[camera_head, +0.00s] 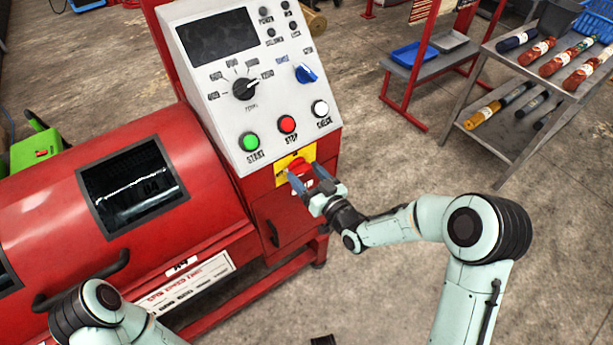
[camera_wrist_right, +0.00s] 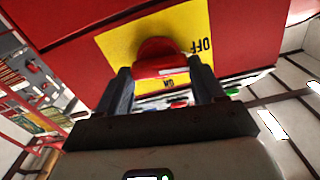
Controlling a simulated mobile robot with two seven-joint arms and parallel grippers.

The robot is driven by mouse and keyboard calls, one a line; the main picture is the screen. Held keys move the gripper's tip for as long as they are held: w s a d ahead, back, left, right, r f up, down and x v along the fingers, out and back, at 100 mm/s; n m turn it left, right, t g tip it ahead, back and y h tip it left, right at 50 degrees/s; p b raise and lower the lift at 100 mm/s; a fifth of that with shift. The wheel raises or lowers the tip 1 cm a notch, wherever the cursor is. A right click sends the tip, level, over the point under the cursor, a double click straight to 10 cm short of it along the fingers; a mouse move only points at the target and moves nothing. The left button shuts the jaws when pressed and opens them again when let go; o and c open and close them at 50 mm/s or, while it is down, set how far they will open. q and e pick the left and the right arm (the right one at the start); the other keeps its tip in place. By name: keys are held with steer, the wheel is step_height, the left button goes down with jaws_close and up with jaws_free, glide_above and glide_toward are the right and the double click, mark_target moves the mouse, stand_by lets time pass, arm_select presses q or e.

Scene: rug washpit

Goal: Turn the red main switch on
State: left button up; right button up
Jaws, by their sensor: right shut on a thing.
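The red main switch (camera_head: 299,166) sits on a yellow plate (camera_head: 283,165) on the front of the red machine, below the sloped control panel. In the right wrist view the red switch knob (camera_wrist_right: 160,62) stands before the yellow plate (camera_wrist_right: 118,46), which has OFF and ON lettering. My right gripper (camera_head: 306,180) is at the switch, with one finger on each side of the knob, shut on it. The fingers (camera_wrist_right: 167,88) partly cover the switch in both views.
The grey control panel (camera_head: 222,105) above has a green START button (camera_head: 250,142), a red STOP button (camera_head: 287,124), a white button (camera_head: 320,108) and a blue knob (camera_head: 306,73). A metal shelf (camera_head: 503,75) with several rolls stands at the right. The floor between is clear.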

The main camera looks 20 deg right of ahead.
steer(key=m+b, duration=0.2)
steer(key=m, duration=0.1)
steer(key=shift+d+f, duration=0.1)
steer(key=m, duration=0.5)
steer(key=shift+b, duration=0.4)
steer(key=m, duration=0.3)
steer(key=shift+m, duration=0.3)
arm_select(q)
steer(key=shift+w+f+p, duration=0.2)
steer(key=shift+f+p, duration=0.05)
steer(key=shift+f, duration=0.2)
steer(key=shift+w+f+p, duration=0.2)
steer(key=shift+f+p, duration=0.05)
steer(key=shift+f, duration=0.2)
arm_select(e)
steer(key=m, duration=0.4)
steer(key=shift+d+f+m, duration=0.1)
steer(key=shift+f+m, duration=0.05)
steer(key=shift+m, duration=0.15)
steer(key=o, duration=1)
steer(key=shift+o, duration=0.2)
